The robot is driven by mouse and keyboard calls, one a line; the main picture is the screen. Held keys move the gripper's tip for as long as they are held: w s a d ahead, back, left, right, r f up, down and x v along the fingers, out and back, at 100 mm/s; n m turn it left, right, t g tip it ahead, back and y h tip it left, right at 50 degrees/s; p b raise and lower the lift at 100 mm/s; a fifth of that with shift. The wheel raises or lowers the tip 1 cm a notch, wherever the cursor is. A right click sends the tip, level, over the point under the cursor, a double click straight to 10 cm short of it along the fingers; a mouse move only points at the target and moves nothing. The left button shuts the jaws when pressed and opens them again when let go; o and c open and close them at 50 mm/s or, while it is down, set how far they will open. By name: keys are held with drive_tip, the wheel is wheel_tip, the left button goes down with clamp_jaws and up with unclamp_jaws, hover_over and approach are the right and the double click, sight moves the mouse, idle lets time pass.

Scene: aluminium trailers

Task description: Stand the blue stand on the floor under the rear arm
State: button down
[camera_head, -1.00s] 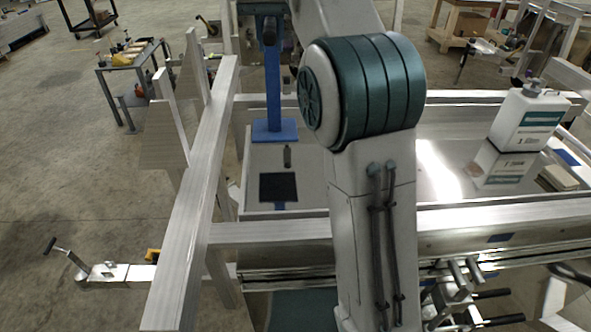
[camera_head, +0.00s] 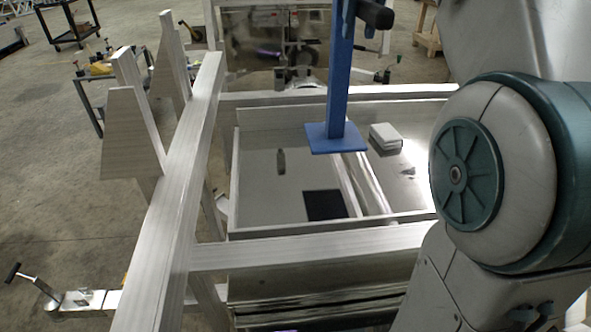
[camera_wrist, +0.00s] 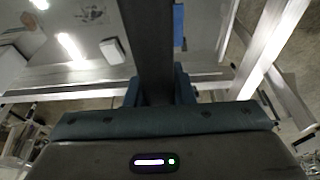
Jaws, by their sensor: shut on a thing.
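The blue stand (camera_head: 338,85) hangs upright in the head view, with a post and a flat square base plate. Its plate is in the air over the aluminium trailer bed (camera_head: 265,205). A dark cylindrical part (camera_head: 375,13) sticks out near the post's top, at the picture's edge. In the wrist view my gripper (camera_wrist: 158,92) is shut around a dark bar (camera_wrist: 147,40). A bit of blue (camera_wrist: 178,25) shows beyond it. The stand's top is cut off in the head view. I cannot tell which trailer part is the rear arm.
A long aluminium beam (camera_head: 180,185) with tapered uprights (camera_head: 135,135) runs along the left. A crossbar (camera_head: 300,250) lies in front of the bed. A small white block (camera_head: 385,137) sits on the bed. Open concrete floor (camera_head: 60,200) lies left of the beam.

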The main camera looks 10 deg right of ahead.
drive_tip(key=shift+s+d+r, duration=0.15)
drive_tip(key=shift+s+d, duration=0.1)
drive_tip(key=w+a+f, duration=0.3)
drive_tip(key=a+f, duration=0.7)
drive_tip(key=f, duration=0.1)
drive_tip(key=shift+w+a, duration=0.35)
drive_tip(key=shift+a, duration=0.05)
